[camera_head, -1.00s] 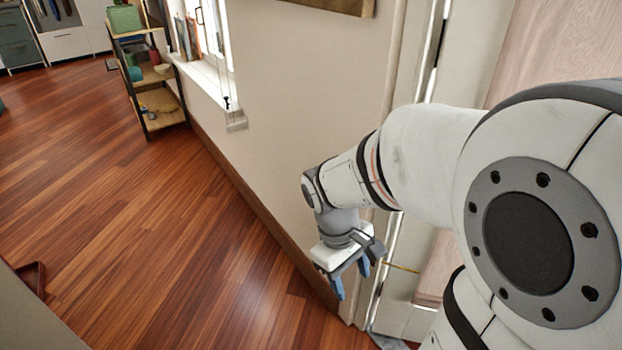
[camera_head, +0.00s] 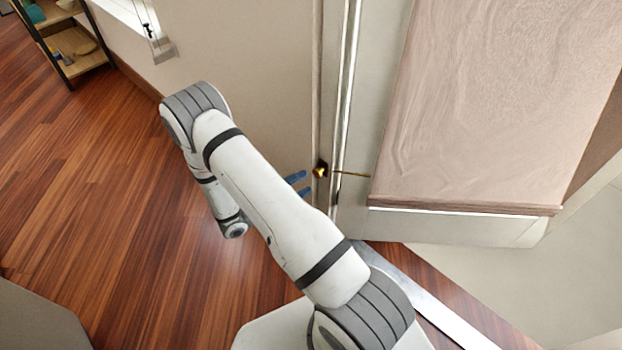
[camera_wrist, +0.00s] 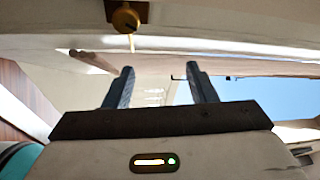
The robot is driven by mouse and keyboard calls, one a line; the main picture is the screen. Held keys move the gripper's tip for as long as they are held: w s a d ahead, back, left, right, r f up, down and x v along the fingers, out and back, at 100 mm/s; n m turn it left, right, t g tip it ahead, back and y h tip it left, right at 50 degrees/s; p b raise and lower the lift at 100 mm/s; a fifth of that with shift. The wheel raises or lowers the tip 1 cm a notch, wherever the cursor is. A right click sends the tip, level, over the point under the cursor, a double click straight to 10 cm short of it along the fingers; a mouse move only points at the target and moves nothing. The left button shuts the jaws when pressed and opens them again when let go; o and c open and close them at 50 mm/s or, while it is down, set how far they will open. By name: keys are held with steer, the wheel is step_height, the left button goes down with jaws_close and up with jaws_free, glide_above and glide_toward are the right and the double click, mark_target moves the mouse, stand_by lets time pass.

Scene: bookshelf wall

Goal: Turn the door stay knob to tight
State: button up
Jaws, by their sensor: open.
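The brass door stay knob (camera_head: 320,170) sits on the edge of the door frame. A thin brass rod (camera_head: 350,173) runs right from it to the white door (camera_head: 375,105). The blue fingertips of my gripper (camera_head: 298,184) show just left of and slightly below the knob; my arm hides the rest. In the wrist view my open, empty gripper (camera_wrist: 160,70) has its two fingers apart. The round brass knob (camera_wrist: 126,18) is at the top there, beyond the fingertips and nearly in line with the left finger, apart from both. I cannot read its setting.
A pinkish panel (camera_head: 490,110) covers much of the door. A grey metal strip (camera_head: 430,295) crosses the floor at the doorway. Beige wall (camera_head: 250,70) lies left of the frame. A wooden shelf (camera_head: 70,40) stands far left, with open wooden floor (camera_head: 70,190) before it.

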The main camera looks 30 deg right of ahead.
mark_target(316, 175)
step_height(316, 175, down, 6)
steer(key=w+a+n+t, duration=0.1)
steer(key=a+n+t, duration=0.1)
steer(key=n+t, duration=0.4)
steer(key=shift+n+g, duration=0.3)
steer(key=shift+n, duration=0.5)
steer(key=b+x, duration=0.1)
steer(key=x, duration=0.7)
steer(key=shift+b, duration=0.35)
steer(key=c, duration=1)
steer(key=shift+o, duration=0.2)
